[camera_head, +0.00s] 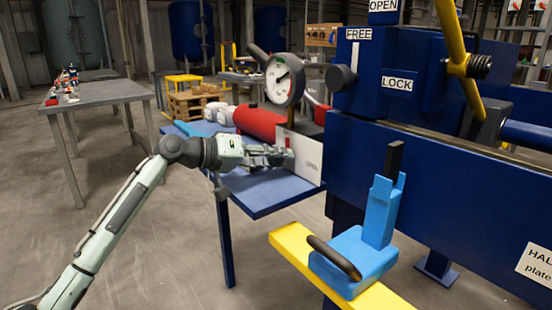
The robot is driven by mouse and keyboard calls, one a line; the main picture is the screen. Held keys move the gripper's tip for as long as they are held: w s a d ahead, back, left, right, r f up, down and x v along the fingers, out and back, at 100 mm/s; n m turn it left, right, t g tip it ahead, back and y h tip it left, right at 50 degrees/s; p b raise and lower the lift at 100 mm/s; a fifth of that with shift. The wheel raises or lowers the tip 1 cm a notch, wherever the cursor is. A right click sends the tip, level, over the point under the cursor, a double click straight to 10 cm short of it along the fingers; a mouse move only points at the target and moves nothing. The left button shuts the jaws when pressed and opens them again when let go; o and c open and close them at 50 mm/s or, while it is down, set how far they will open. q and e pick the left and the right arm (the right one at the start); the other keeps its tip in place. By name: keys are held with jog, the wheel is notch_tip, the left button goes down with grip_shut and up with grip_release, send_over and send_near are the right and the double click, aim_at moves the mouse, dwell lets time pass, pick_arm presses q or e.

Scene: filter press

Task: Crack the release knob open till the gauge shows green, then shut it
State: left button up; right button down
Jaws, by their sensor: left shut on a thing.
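The round gauge (286,81) has a white face and a dark needle pointing to the upper right. It stands above the red cylinder (258,122) of the pump on a blue shelf (262,192). My left gripper (285,157) reaches in from the left, below the gauge, in front of a white plate (310,168) with small lettering. Its fingers are shut on the release knob, which they mostly hide. My right gripper is not in view.
The blue press frame (375,150) fills the right, with FREE and LOCK labels and a dark knob (341,77). A blue block with a black handle (360,255) sits on a yellow beam (292,243). A grey table (98,94) stands left; the floor between is clear.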

pick_arm(q)
jog(key=shift+r+m, duration=0.1)
jog(key=shift+m, duration=0.3)
jog(key=shift+m+t+y, duration=0.4)
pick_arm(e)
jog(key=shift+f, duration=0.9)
pick_arm(q)
jog(key=o, duration=0.9)
jog(key=shift+a, duration=0.1)
jog(key=v, duration=1.2)
